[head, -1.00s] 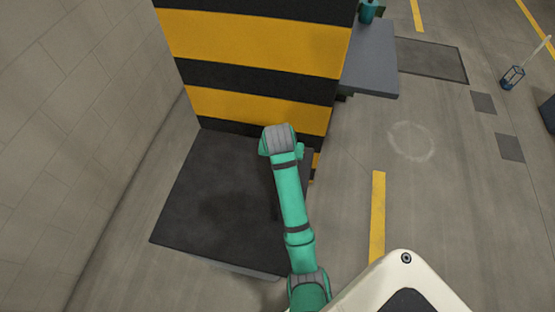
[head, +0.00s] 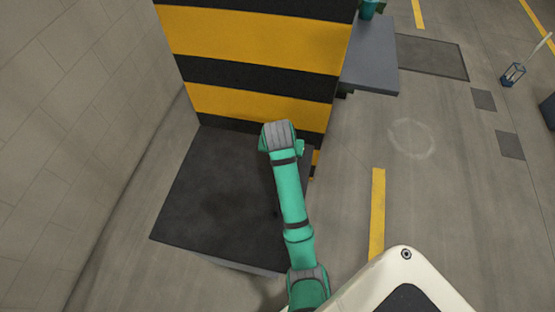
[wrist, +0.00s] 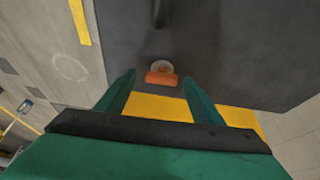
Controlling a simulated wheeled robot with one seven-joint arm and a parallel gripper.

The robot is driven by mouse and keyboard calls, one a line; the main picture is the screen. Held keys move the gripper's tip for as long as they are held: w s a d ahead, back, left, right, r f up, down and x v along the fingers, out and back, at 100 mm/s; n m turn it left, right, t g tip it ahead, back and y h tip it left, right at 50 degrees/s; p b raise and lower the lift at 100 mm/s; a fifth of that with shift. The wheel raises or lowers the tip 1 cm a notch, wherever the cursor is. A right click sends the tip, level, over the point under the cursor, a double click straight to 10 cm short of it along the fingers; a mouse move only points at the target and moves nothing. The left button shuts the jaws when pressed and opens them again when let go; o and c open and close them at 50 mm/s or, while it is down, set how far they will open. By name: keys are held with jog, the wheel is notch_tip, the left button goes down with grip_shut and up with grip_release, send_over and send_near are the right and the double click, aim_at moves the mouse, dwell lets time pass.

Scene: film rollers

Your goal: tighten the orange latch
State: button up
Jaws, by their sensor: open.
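The orange latch (wrist: 161,79) shows in the wrist view as a short orange bar in front of a small pale round piece (wrist: 162,66) on a dark surface (wrist: 215,50). My gripper (wrist: 158,87) is open, one finger to each side of the latch in the picture. The latch appears just beyond the fingertips, and no contact shows. Nothing is held. In the head view my teal arm reaches over a dark block beside a striped pillar. The latch and my fingers are hidden there.
The yellow and black pillar (head: 258,48) rises right behind the dark block (head: 215,190). A tiled wall (head: 80,100) stands to the left. A grey ledge (head: 370,60) juts out right of the pillar. Open floor (head: 440,210) lies to the right.

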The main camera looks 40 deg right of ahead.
jog(key=v, duration=0.4)
jog(key=shift+a+r, duration=0.1)
jog(key=shift+r, duration=0.25)
jog(key=shift+s+a+r, duration=0.1)
jog(key=shift+s, duration=0.05)
jog(key=shift+s+a, duration=1)
jog(key=shift+s, duration=0.05)
jog(key=shift+s+a, duration=1.05)
jog(key=shift+a, duration=0.05)
jog(key=shift+s+a, duration=0.95)
jog(key=shift+a, duration=0.2)
jog(key=shift+s+a, duration=0.95)
jog(key=shift+a, duration=0.15)
